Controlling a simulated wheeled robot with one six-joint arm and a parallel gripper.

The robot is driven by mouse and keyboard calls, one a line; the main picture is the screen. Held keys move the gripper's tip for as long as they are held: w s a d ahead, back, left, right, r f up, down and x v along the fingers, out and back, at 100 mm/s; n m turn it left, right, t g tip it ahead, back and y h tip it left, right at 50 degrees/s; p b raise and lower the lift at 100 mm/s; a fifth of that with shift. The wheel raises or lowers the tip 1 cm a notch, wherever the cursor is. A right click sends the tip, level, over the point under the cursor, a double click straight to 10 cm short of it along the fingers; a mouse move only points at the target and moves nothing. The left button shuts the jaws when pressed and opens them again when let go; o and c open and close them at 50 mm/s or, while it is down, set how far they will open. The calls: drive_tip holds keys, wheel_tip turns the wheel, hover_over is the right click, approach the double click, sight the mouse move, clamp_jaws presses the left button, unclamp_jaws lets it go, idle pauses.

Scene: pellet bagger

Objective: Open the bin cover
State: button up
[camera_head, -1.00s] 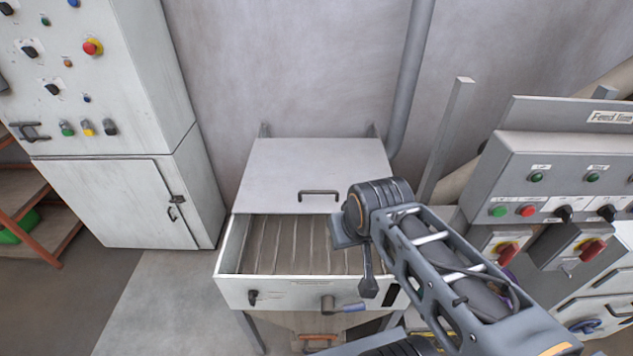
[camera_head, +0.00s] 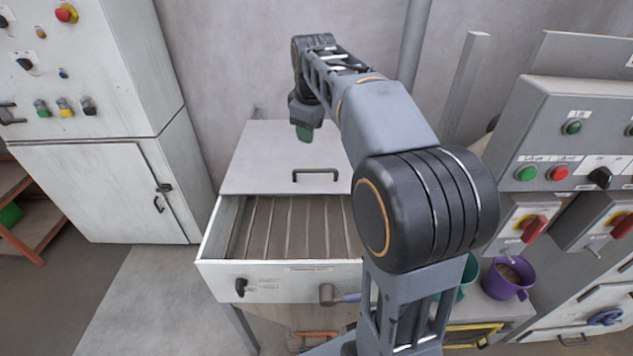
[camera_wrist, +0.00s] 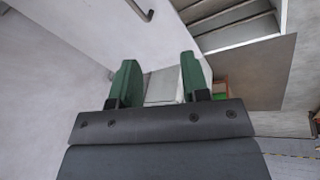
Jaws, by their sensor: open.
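The bin cover (camera_head: 262,165) is a flat light-grey plate with a dark bar handle (camera_head: 316,172) near its front edge. It lies over the rear part of the bin (camera_head: 225,272), whose front part shows a slatted grate. My gripper (camera_head: 304,133) has green fingers and hangs above the cover's rear part, behind the handle and apart from it. My arm hides the cover's right side. In the wrist view, my gripper (camera_wrist: 160,80) is open with nothing between its fingers. The handle (camera_wrist: 138,10) shows at the top left there, beyond the fingers.
A white cabinet (camera_head: 95,190) stands at the left, with an orange shelf beside it. A grey control panel (camera_head: 560,115) stands at the right. A purple mug (camera_head: 508,280) stands below the panel. A grey pipe runs down the wall behind my arm.

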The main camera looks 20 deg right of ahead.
drive_tip(key=w+d+f+n+g+b, duration=0.1)
drive_tip(key=w+d+f+n+b, duration=0.45)
drive_tip(key=w+f, duration=0.35)
drive_tip(key=shift+m, duration=0.25)
drive_tip(key=w+f+b, duration=0.1)
drive_tip(key=f, duration=0.3)
drive_tip(key=w+d+f+b, duration=0.1)
drive_tip(key=f, duration=0.4)
drive_tip(key=w+f+b, duration=0.1)
drive_tip(key=f, duration=0.3)
drive_tip(key=shift+w+d+f+b, duration=0.15)
drive_tip(key=shift+d+f+b, duration=0.15)
clamp_jaws()
